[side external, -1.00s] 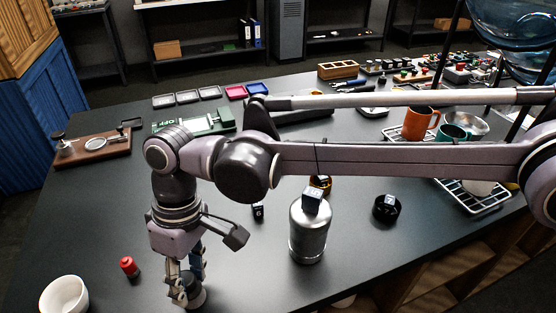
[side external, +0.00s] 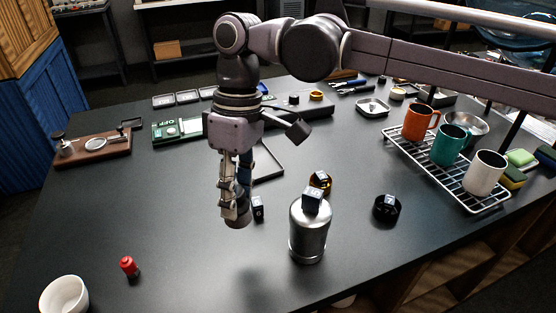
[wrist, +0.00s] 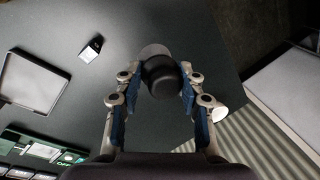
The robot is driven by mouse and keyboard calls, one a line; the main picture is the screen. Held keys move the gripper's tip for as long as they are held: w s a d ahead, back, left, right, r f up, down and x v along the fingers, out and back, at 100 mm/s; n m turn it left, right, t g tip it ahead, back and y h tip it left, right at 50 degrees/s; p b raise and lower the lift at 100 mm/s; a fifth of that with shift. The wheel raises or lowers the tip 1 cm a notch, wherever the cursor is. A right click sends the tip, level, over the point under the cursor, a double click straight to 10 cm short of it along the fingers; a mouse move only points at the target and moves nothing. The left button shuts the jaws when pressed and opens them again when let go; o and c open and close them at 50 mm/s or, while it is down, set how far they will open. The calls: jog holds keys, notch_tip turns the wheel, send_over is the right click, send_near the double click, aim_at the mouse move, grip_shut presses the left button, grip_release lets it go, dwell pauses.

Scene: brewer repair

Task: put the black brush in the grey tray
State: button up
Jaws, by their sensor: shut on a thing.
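My gripper (side external: 236,216) is shut on the black brush, held upright above the table left of the steel canister. In the wrist view, the brush (wrist: 160,72) shows as a dark rounded knob between the fingertips (wrist: 160,82), with a wider grey end beyond it. In the side view the fingers hide most of it, and only its low dark end (side external: 238,223) shows. A flat square grey tray (wrist: 32,82) with a dark rim lies at the left in the wrist view. In the side view, the tray (side external: 278,172) is behind my gripper, partly hidden, and looks empty.
A small black numbered cube (side external: 258,208) stands close beside my gripper. The steel canister (side external: 309,235) with a cube on top stands to the right. Several small trays (side external: 163,101) line the back.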

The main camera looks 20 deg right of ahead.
jog(key=w+d+r+m+t, duration=0.1)
jog(key=w+d+m+t, duration=0.3)
jog(key=w+d+m, duration=1.6)
jog(key=n, duration=0.1)
send_near(254, 169)
jog(key=shift+w+a, duration=0.2)
jog(key=shift+w, duration=0.3)
jog(key=shift+s+d+x, duration=0.15)
jog(key=shift+s+x, duration=0.05)
jog(key=shift+x, duration=0.75)
jog(key=shift+s+d+x, duration=0.1)
jog(key=shift+s+x, duration=0.05)
jog(key=shift+x, duration=0.8)
jog(key=shift+f, duration=0.2)
jog(key=o, duration=1.2)
